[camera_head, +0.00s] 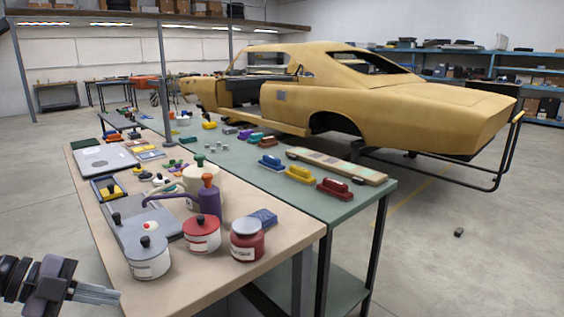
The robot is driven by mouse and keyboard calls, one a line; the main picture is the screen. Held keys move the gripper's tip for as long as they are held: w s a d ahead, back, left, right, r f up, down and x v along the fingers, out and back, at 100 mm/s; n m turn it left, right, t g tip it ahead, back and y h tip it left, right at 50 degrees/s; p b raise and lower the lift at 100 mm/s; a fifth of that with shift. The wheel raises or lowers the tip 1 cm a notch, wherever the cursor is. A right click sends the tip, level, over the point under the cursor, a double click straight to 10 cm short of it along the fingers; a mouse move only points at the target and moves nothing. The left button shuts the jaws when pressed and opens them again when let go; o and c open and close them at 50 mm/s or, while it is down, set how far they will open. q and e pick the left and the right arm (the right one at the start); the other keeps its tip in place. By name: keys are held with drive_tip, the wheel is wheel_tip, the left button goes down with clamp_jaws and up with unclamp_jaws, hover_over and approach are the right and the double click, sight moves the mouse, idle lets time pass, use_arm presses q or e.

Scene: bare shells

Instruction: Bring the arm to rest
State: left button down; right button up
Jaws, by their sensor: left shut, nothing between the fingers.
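My left gripper (95,293) is at the lower left of the head view. It is shut and empty, its fingers pointing right, beside the near left corner of the wooden-topped table (262,265). It looks apart from the table and from the things on it. The nearest thing to it is a white tin (147,262) with a grey lid and black knob. My right gripper is not in view.
A red tin (202,236), a red jar (247,246) and a purple pump can (208,200) crowd the near table. A green-topped bench (230,165) with sanding blocks adjoins it. A yellow car shell (350,100) stands behind. Floor at right is mostly clear.

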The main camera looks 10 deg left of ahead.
use_arm(q)
drive_tip(key=s+d+f+n+t+y, duration=0.1)
drive_tip(key=s+f+n+t+y, duration=0.25)
drive_tip(key=f+n, duration=0.45)
drive_tip(key=s+d+f+n+t+y, duration=0.2)
drive_tip(key=f+n+t, duration=0.25)
drive_tip(key=f, duration=0.55)
drive_tip(key=s+d+f+n+g+y, duration=0.1)
drive_tip(key=s+d+f+n+g, duration=0.1)
drive_tip(key=d, duration=0.5)
drive_tip(key=s+d+f+n+g+y, duration=0.1)
drive_tip(key=s+d+f+n, duration=0.4)
drive_tip(key=d+f, duration=0.2)
drive_tip(key=shift+s+g, duration=0.25)
drive_tip(key=shift+g, duration=0.15)
